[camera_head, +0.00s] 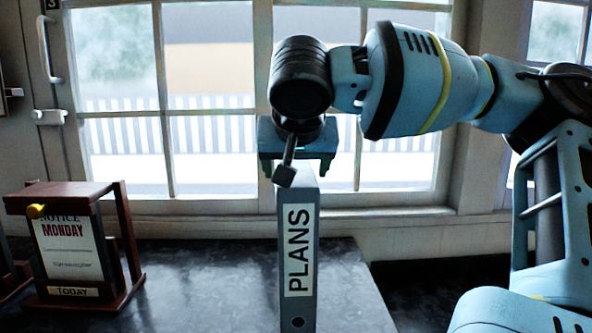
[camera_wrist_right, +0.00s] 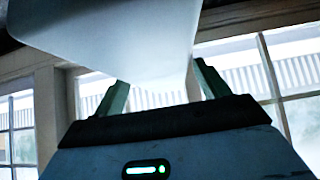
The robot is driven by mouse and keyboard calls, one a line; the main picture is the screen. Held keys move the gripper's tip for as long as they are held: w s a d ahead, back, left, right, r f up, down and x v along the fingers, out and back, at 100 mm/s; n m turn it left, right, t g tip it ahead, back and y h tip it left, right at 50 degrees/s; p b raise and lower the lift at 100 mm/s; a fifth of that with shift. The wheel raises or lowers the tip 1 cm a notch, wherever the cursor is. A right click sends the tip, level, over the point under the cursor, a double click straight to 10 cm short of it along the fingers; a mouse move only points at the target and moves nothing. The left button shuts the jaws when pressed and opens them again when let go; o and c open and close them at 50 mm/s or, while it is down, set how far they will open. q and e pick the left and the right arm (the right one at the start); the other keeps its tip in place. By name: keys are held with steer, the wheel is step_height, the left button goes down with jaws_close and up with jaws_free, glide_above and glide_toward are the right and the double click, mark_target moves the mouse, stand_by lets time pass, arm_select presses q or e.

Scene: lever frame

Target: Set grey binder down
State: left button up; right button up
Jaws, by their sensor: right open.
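The grey binder (camera_head: 299,262) stands upright in the head view, with a white "PLANS" label on its spine. Its lower end runs to the bottom edge of the picture, so its contact with the counter is not clear. My right gripper (camera_head: 296,168) points down at the binder's top, its two fingers apart, one on each side of the top end. In the right wrist view a large pale grey surface, apparently the binder (camera_wrist_right: 115,35), fills the top, and the open fingers of my right gripper (camera_wrist_right: 160,82) stand apart beside its narrow end. My left gripper is not in view.
A dark stone counter (camera_head: 205,285) lies around the binder, with clear room to its left. A wooden frame with a "NOTICE MONDAY" card (camera_head: 70,245) and yellow knob stands at the left. Windows (camera_head: 210,110) are behind. The counter ends right of the binder.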

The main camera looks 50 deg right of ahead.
steer(key=v, duration=1.1)
steer(key=shift+s+a, duration=0.1)
steer(key=shift+o, duration=0.5)
